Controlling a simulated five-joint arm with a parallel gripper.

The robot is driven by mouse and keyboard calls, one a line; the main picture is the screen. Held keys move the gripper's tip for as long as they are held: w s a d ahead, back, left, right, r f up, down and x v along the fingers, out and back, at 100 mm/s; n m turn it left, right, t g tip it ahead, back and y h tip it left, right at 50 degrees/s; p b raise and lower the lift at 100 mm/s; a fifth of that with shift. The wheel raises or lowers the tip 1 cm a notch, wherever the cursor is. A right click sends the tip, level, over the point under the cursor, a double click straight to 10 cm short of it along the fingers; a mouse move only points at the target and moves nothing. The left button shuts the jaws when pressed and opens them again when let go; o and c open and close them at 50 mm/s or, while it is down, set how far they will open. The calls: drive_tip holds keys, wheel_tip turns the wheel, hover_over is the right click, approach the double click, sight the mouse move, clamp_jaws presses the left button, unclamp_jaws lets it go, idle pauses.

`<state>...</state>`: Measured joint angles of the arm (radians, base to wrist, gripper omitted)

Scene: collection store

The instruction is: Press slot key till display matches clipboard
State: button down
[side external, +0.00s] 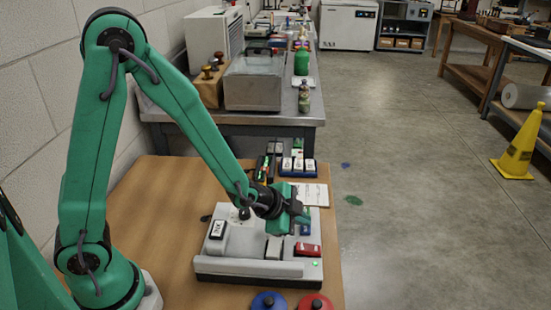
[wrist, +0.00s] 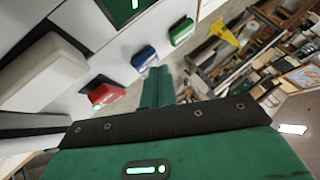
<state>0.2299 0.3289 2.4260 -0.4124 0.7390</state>
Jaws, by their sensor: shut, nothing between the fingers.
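A light grey device (side external: 225,264) lies on the brown table. It carries a pale grey key (side external: 273,248) and a red key (side external: 307,250), with a small green light (side external: 315,264) beside them. A white plate with a dark mark (side external: 217,229) is at its left. A white sheet, perhaps the clipboard (side external: 312,193), lies behind; its marks are too small to read. My gripper (side external: 300,214) is shut and empty above the device's right part. In the wrist view, red (wrist: 106,93), blue (wrist: 145,57) and green (wrist: 181,32) keys sit beyond my gripper (wrist: 158,72). A green panel (wrist: 125,8) is cut off.
A blue round object (side external: 269,300) and a red one (side external: 315,303) are at the table's front edge. Small labelled blocks (side external: 297,165) stand behind the sheet. A metal bench (side external: 230,117) with a clear box and bottles is farther back.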

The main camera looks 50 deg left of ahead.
sight(301, 229)
drive_tip(key=shift+f, duration=0.45)
idle(1.1)
drive_tip(key=shift+r, duration=0.9)
drive_tip(key=shift+r, duration=0.1)
drive_tip(key=shift+r, duration=2.4)
drive_tip(key=s+a+r+n+g+y, duration=0.1)
drive_tip(key=s+a+r+n, duration=0.4)
drive_tip(key=s, duration=0.5)
drive_tip(key=s+a+r+n+g+y, duration=0.1)
drive_tip(key=s+a+r+n+g, duration=0.1)
drive_tip(key=s+a+r+n, duration=0.3)
drive_tip(key=s+r+n, duration=0.1)
drive_tip(key=s+r, duration=0.2)
drive_tip(key=s, duration=0.2)
